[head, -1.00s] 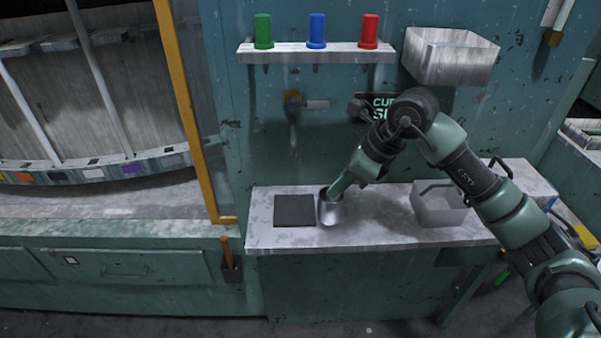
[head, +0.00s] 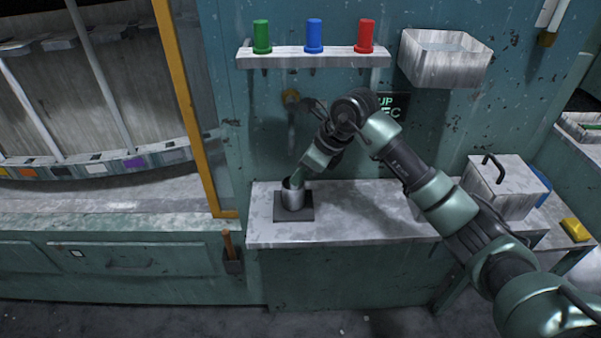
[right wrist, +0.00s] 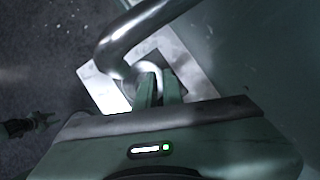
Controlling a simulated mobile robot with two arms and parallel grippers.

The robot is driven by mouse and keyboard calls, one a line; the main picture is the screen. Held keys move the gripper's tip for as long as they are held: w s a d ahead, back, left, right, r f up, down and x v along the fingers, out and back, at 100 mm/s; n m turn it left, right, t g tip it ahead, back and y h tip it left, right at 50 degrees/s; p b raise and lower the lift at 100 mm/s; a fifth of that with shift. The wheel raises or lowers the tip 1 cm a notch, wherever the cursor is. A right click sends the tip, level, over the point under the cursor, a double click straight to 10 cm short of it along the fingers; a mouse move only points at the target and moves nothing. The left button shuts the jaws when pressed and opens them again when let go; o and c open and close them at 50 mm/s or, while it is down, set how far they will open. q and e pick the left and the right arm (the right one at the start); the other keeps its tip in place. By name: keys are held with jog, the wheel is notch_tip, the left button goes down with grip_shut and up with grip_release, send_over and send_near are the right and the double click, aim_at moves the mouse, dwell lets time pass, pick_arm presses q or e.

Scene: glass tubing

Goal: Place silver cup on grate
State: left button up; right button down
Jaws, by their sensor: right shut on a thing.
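The silver cup (head: 293,197) stands upright over the dark square grate (head: 308,213) on the counter. From this angle I cannot tell whether its base touches the grate. My right gripper (head: 297,179) is shut on the cup's rim from above. In the right wrist view, the fingers (right wrist: 158,88) reach the rim of the cup (right wrist: 150,68), and a curved metal pipe partly covers it.
A tap (head: 292,105) on the wall is partly behind my arm, and its pipe (right wrist: 135,35) passes close to my fingers. A shelf (head: 320,58) with green, blue and red knobs is above. A metal box (head: 505,185) is at right. The counter (head: 350,215) right of the grate is clear.

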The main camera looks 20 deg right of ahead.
jog(key=shift+f, duration=0.15)
jog(key=c, duration=1.5)
grip_release()
jog(key=shift+c, duration=0.2)
jog(key=shift+r, duration=0.25)
jog(key=shift+s+d+r, duration=0.1)
jog(key=shift+d+r, duration=0.05)
jog(key=shift+r, duration=0.1)
jog(key=s+d+r+b, duration=0.3)
jog(key=s+d+b, duration=0.1)
jog(key=s+d, duration=0.5)
jog(key=shift+s+d+r, duration=0.35)
jog(key=shift+s+d, duration=0.05)
jog(key=shift+s, duration=0.15)
